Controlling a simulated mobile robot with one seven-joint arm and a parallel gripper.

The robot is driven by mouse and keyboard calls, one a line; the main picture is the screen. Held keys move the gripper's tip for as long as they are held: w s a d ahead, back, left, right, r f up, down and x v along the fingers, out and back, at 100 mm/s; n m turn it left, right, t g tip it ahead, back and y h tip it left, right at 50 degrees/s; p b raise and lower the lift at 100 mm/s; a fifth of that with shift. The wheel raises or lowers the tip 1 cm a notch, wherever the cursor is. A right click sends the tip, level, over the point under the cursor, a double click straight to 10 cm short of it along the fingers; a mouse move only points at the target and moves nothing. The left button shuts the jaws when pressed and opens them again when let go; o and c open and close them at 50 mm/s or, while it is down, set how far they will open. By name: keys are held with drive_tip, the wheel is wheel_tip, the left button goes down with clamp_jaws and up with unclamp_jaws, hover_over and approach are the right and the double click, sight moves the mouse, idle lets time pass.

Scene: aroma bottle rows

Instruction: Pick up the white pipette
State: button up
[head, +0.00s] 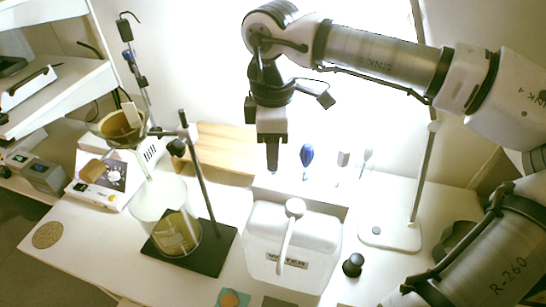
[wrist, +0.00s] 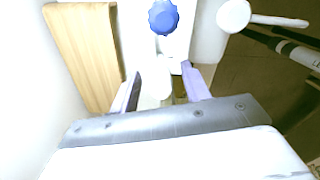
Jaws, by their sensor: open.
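My gripper (head: 272,165) is open and points down over the left end of a white rack (head: 325,193) behind the water container. In the wrist view, a pale white shape, likely the white pipette (wrist: 155,78), shows between the two open fingers (wrist: 160,88). Its edges wash out against the white around it, and I cannot tell whether a finger touches it. In the head view that spot is hidden by my gripper. A blue-topped pipette (head: 307,156) stands just right of my gripper; its round blue top (wrist: 163,17) also shows in the wrist view.
A white water container (head: 262,250) with a white-handled ladle (head: 293,209) stands in front of the rack. Two pale-topped items (head: 343,159) stand further right. A glass flask on a stand (head: 150,200) is at left.

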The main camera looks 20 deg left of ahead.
drive_tip(key=shift+f, duration=0.4)
drive_tip(key=shift+c, duration=0.4)
drive_tip(key=c, duration=0.6)
drive_tip(key=shift+c, duration=0.2)
wheel_tip(320, 180, up, 20)
drive_tip(key=b, duration=0.1)
